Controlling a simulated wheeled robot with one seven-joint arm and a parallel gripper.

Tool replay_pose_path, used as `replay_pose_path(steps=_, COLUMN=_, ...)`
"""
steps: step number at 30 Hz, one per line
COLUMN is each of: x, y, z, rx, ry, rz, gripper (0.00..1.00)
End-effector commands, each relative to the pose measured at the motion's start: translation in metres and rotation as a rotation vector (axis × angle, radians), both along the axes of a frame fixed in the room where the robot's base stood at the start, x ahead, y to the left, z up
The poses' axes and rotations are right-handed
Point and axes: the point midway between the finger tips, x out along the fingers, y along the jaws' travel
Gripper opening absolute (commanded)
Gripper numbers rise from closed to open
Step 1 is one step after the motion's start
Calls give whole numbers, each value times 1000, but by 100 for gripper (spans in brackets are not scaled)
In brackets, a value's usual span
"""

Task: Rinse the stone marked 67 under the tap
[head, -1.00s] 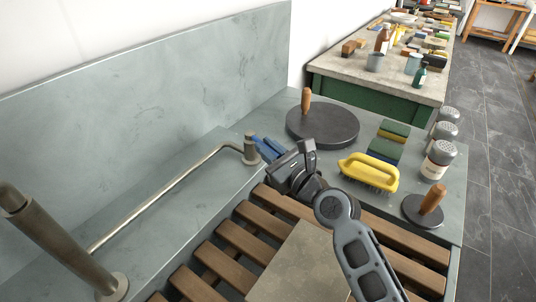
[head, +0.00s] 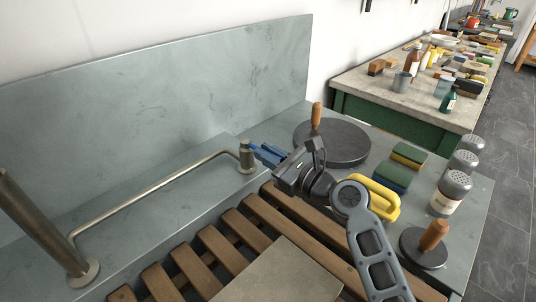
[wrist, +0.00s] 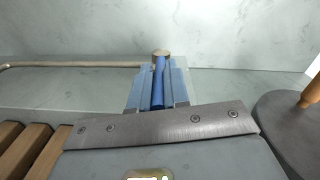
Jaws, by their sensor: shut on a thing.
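My gripper (head: 268,154) is shut on a slim, darker blue lever (wrist: 158,82) between its light blue fingers, seen in the wrist view. The lever points at the round-topped metal post (head: 247,157) of the tap pipe, and the fingertips are close beside that post, which also shows in the wrist view (wrist: 161,53). The pipe (head: 160,187) runs left to a thick upright tube (head: 40,225) whose top is out of view. A flat grey-beige stone (head: 280,278) lies on wooden slats, cut off by the lower edge. I see no number on it and no running water.
A dark disc with a wooden handle (head: 340,144) lies right of my gripper. A yellow brush (head: 384,203), partly behind my arm, green sponges (head: 407,155), shakers (head: 452,188) and a smaller handled disc (head: 420,252) stand farther right. The splashback (head: 180,85) closes the back.

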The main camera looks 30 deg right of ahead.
Motion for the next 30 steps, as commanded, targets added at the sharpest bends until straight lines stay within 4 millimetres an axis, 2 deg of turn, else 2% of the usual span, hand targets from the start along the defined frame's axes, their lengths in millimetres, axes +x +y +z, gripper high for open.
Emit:
replay_pose_path(steps=2, x=0, y=0, z=-1, rx=1, ry=1, rz=1, gripper=0)
replay_pose_path(steps=3, x=0, y=0, z=-1, rx=1, ry=1, rz=1, gripper=20)
replay_pose_path(steps=10, x=0, y=0, z=0, rx=0, ry=1, rz=0, gripper=41)
replay_pose_path(steps=20, x=-6, y=-2, z=-1, rx=0, ry=1, rz=0, gripper=41)
replay_pose_path(steps=30, x=-54, y=-22, z=-2, rx=-2, ry=1, rz=-2, gripper=41)
